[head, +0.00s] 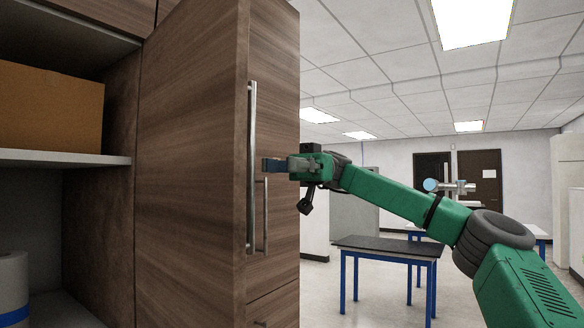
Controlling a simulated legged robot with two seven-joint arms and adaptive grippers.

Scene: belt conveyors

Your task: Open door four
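A tall brown wood panel (190,165) stands left of centre. Along its right edge runs a long upright metal handle (252,130). A second, shorter upright handle (265,225) sits just right of it on the narrower wood face (275,80). No door number shows, so I cannot tell which is door four. My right gripper (272,165) points left, with its fingertips level with the top of the shorter handle and close to the long one. I cannot tell whether it touches either handle or whether its fingers are open. My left gripper is out of view.
At the left, an open compartment has a shelf (75,159) with a cardboard box (50,108) on it and a white roll (14,285) below. A small drawer handle (261,323) sits low on the wood face. A blue-legged table (385,246) stands behind my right arm, with open floor around it.

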